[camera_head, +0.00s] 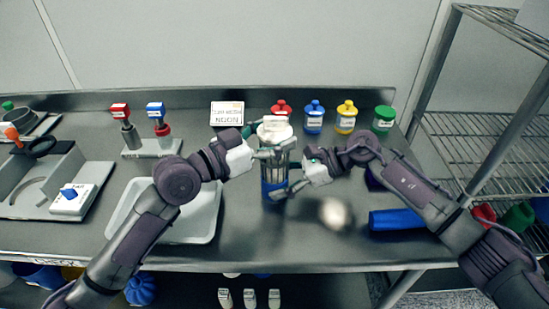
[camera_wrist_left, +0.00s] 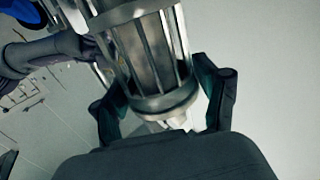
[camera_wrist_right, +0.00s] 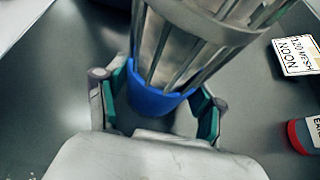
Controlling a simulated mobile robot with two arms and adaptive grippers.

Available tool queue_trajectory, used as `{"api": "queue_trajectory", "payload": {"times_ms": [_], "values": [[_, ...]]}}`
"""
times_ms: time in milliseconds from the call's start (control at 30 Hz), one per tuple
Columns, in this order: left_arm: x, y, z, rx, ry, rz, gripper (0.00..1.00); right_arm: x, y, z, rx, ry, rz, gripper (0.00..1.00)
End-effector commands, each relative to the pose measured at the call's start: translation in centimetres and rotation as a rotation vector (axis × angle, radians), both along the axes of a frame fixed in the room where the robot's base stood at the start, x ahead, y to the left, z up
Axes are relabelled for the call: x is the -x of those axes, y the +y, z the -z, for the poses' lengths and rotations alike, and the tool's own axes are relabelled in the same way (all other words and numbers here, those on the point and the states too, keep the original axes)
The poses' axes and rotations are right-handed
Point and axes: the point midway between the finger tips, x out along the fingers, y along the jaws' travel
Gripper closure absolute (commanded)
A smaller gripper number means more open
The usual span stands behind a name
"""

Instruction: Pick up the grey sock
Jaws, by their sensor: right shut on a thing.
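I cannot make out a thing that is clearly a grey sock. A caged metal cylinder (camera_head: 276,170) with a blue lower band and a whitish top stands upright between my grippers. My left gripper (camera_head: 268,152) is at its upper part. In the left wrist view its spread fingers (camera_wrist_left: 162,88) flank the metal end ring (camera_wrist_left: 165,104), with a gap visible. My right gripper (camera_head: 287,184) is low on the cylinder. In the right wrist view its fingers (camera_wrist_right: 163,92) are closed on the blue band (camera_wrist_right: 155,100). The inside of the cage is mostly hidden by bars.
A white tray (camera_head: 205,222) lies left of the cylinder. A sign (camera_head: 227,113) and several lidded jars (camera_head: 314,118) stand at the back. A blue object (camera_head: 395,220) lies right. A blurred pale patch (camera_head: 336,213) shows on the bench. A wire rack (camera_head: 480,150) stands at right.

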Motion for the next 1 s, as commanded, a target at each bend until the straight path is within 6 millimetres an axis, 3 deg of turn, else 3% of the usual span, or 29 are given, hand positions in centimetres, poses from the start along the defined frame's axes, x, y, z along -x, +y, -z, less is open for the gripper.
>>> {"api": "queue_trajectory", "payload": {"times_ms": [33, 300, 333, 667, 867, 1000], "values": [[0.0, 0.0, 0.0, 0.0, 0.0, 0.0, 0.41, 0.0, 0.0, 0.1, 0.001, 0.0, -0.001, 0.52], [0.0, 0.0, 0.0, 0.0, 0.0, 0.0, 0.86, 0.0, 0.0, 0.1, 0.001, 0.0, -0.001, 0.52], [0.0, 0.0, 0.0, 0.001, -0.001, 0.0, 0.89, 0.0, 0.0, 0.1, 0.001, 0.0, -0.001, 0.52], [0.0, 0.0, -0.8, 0.001, -0.003, 0.0, 0.89, 0.0, 0.0, 0.1, 0.001, 0.0, -0.001, 0.52], [0.0, 0.0, -4.7, 0.002, -0.009, 0.001, 0.89, 0.0, 0.0, 0.1, 0.001, 0.0, -0.001, 0.52], [0.0, 0.0, -9.2, 0.001, -0.013, 0.0, 0.89, 0.0, 0.0, 0.1, 0.001, 0.0, -0.001, 0.52]]}}
